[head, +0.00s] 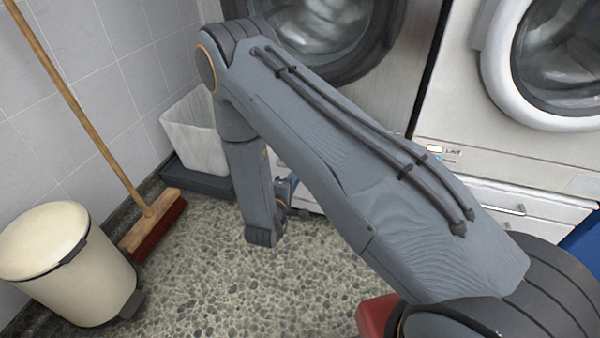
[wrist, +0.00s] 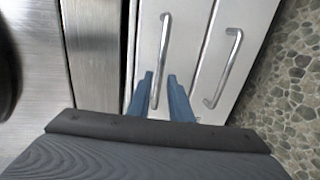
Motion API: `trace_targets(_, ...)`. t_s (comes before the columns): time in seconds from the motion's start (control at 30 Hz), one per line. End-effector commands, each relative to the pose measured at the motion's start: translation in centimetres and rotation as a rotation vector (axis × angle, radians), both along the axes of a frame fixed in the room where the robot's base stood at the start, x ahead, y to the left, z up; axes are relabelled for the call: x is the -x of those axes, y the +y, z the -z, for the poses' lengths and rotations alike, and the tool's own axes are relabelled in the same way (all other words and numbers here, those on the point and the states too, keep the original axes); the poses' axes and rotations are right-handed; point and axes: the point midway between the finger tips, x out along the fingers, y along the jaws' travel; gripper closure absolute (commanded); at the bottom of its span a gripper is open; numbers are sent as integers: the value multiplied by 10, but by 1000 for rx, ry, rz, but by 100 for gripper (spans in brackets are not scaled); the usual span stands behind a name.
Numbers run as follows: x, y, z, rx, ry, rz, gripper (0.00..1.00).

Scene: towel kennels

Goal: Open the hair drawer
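Two white drawer fronts show in the wrist view, each with a metal bar handle. The nearer-to-machine drawer (wrist: 147,45) has its handle (wrist: 163,50) in the middle of the view. The other drawer (wrist: 205,75), on the floor side, has its handle (wrist: 224,68) to the right. Both look shut. No label is readable, so I cannot tell which is the hair drawer. My gripper (wrist: 160,76) is open, its blue fingers on either side of the first handle in the picture. Contact cannot be told. In the head view my arm mostly hides the gripper (head: 291,186) and these drawers.
A front-loading machine (head: 405,100) stands above the drawers. Another machine (head: 470,125) with drawers (head: 520,208) is at the right. A white bin (head: 195,135), a broom (head: 155,215) and a cream pedal bin (head: 70,265) stand left. The speckled floor (head: 240,290) has free room.

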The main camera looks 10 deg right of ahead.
Motion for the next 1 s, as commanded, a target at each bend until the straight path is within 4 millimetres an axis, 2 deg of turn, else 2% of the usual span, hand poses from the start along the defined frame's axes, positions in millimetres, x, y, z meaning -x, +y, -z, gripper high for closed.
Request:
trace_targets(0.2, -31, -18, 8, -3, -2, 3, 82)
trace_targets(0.4, -50, -28, 13, -4, 0, 1, 82)
trace_targets(0.77, -55, -31, 13, -3, 1, -1, 82)
trace_targets(0.9, -55, -31, 13, -3, 1, -1, 100)
trace_targets(1.0, -55, -31, 13, -3, 1, -1, 100)
